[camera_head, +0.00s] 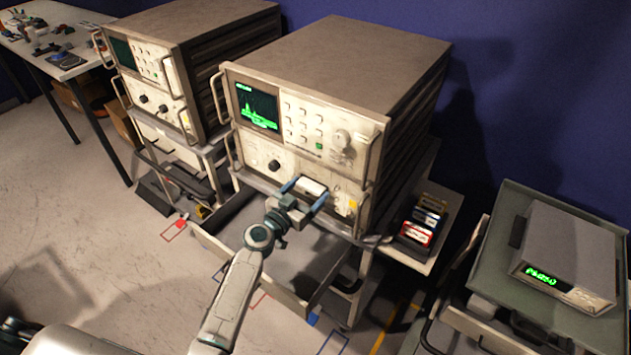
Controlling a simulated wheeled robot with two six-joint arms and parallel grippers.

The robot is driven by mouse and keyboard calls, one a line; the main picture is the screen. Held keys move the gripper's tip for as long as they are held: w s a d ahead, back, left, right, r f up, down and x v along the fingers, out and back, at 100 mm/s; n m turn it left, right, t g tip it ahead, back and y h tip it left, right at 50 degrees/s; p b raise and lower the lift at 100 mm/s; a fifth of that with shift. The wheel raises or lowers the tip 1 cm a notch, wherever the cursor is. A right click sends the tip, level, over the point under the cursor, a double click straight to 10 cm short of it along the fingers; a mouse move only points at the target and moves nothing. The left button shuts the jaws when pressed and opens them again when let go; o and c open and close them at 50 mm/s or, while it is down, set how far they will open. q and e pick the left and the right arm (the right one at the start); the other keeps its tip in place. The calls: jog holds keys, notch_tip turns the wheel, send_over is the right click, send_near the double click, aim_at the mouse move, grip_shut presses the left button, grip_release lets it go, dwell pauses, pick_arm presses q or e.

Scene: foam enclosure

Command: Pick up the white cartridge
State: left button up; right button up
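The white cartridge (311,187) is at the lower front panel of the larger instrument, between the blue-tipped fingers of my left gripper (305,194). The fingers are apart, one on each side of it. I cannot tell whether they press on it, or whether part of it sits inside the panel. My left arm reaches up to it from the bottom of the view. My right gripper does not show.
The large instrument (335,60) with a green trace screen stands on a cart with an open drawer (250,267) below. Several coloured cartridges (422,229) stand in a rack at its right. A second instrument (185,40) is at left, a grey meter (567,255) at right.

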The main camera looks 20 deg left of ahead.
pick_arm(q)
jog(key=c, duration=0.6)
